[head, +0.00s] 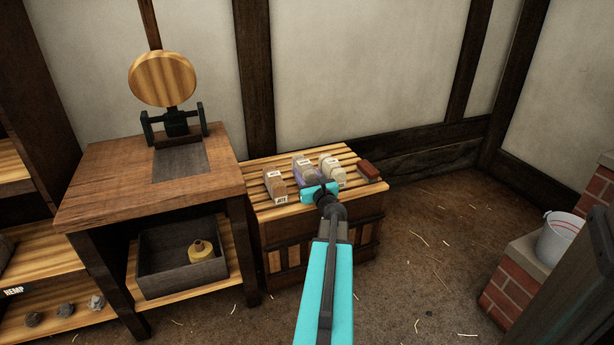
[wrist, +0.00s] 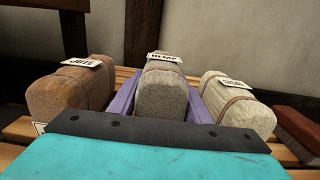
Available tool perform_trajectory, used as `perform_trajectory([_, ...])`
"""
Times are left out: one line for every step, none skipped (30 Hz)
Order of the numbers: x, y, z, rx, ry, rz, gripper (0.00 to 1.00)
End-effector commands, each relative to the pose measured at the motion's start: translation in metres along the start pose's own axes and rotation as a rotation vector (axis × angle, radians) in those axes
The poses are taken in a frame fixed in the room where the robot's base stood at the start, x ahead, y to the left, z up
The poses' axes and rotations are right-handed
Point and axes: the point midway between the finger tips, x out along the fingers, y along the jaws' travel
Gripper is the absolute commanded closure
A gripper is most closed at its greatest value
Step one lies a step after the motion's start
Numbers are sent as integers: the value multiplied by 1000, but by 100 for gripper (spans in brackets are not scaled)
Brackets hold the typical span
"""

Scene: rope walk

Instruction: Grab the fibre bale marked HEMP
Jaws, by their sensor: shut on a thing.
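The fibre bale marked HEMP (wrist: 162,90) is grey, tied with cord, and stands in the middle of three bales; it also shows in the head view (head: 303,166) on the slatted crate top. My gripper (wrist: 160,104) has its purple fingers on both sides of this bale and is shut on it. The bale appears to rest on the slats still; I cannot tell whether it is lifted. The brown bale marked JUTE (wrist: 72,93) is to its left. A pale bale (wrist: 238,105) with a hard-to-read tag is to its right. The HEMP bale's lower part is hidden.
A brown brush-like block (wrist: 298,128) lies right of the pale bale. The wooden bench (head: 130,180) with a round wooden disc (head: 162,79) stands left of the slatted crate (head: 355,194). A white bucket (head: 557,238) is at right. The floor right of the crate is mostly clear.

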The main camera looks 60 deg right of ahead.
Motion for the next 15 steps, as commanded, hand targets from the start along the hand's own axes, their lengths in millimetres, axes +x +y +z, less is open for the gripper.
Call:
perform_trajectory([0,0,13,-1,-2,0,82])
perform_trajectory([0,0,18,-1,-2,1,82])
perform_trajectory([0,0,24,-1,-2,1,82])
perform_trajectory([0,0,29,-1,-2,1,82])
perform_trajectory([0,0,34,-1,-2,0,82])
perform_trajectory([0,0,40,-1,-2,1,82])
perform_trajectory([0,0,45,-2,-2,0,82])
perform_trajectory([0,0,50,-2,-2,0,82])
perform_trajectory([0,0,55,-1,-2,0,82])
perform_trajectory([0,0,59,-1,-2,0,82])
perform_trajectory([0,0,62,-2,-1,0,82])
perform_trajectory([0,0,66,-1,-1,0,82])
perform_trajectory([0,0,69,0,-1,0,82])
perform_trajectory([0,0,71,0,-1,0,82])
perform_trajectory([0,0,74,0,-1,0,82])
